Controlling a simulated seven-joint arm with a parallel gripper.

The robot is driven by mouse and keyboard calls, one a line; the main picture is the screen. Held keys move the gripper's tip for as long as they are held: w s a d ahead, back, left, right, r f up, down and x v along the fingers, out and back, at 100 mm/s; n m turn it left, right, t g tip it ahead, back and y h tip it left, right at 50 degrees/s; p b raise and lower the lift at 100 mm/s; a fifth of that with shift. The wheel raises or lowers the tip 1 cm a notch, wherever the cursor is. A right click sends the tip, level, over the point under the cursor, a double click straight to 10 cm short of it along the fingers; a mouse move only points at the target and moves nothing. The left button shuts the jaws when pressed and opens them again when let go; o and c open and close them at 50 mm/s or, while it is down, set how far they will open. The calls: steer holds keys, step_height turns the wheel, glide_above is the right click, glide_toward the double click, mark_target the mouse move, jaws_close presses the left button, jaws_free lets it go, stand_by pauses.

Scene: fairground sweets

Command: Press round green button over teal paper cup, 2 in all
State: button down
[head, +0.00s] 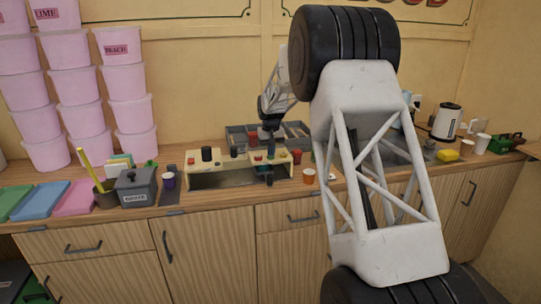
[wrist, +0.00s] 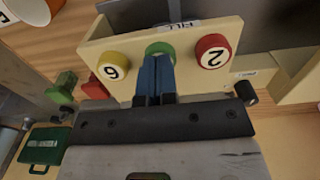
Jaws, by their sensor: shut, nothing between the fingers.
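A round green button (wrist: 159,48) sits on the cream panel (wrist: 130,28) between a yellow button (wrist: 113,66) and a red button (wrist: 213,50) marked 2. My gripper (wrist: 155,62) is shut and empty, with blue fingertips just at the green button's lower edge; they cover part of it. Whether they touch or press it, I cannot tell. I cannot make out a teal paper cup in either view.
An orange cup (head: 309,176) stands right of the stand. A grey divided tray (head: 238,138) lies behind. My arm hides part of the right counter.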

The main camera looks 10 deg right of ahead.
steer(key=shift+r, duration=1.25)
steer(key=shift+r, duration=0.15)
steer(key=shift+r, duration=2.4)
steer(key=s+a+r, duration=0.1)
steer(key=s+r, duration=0.2)
steer(key=s, duration=0.8)
steer(key=s+a+r+t, duration=0.15)
steer(key=s+r, duration=0.25)
steer(key=s, duration=0.7)
steer(key=s+a+r, duration=0.1)
steer(key=s+r, duration=0.2)
steer(key=s, duration=0.8)
steer(key=s+f, duration=0.3)
steer(key=s, duration=0.7)
steer(key=s+a+f, duration=0.1)
steer(key=s+f, duration=0.2)
steer(key=s, duration=0.8)
steer(key=s+a+f+t, duration=0.1)
steer(key=s+f, duration=0.2)
steer(key=s, duration=0.7)
steer(key=shift+s+a, duration=0.15)
steer(key=shift+s, duration=0.2)
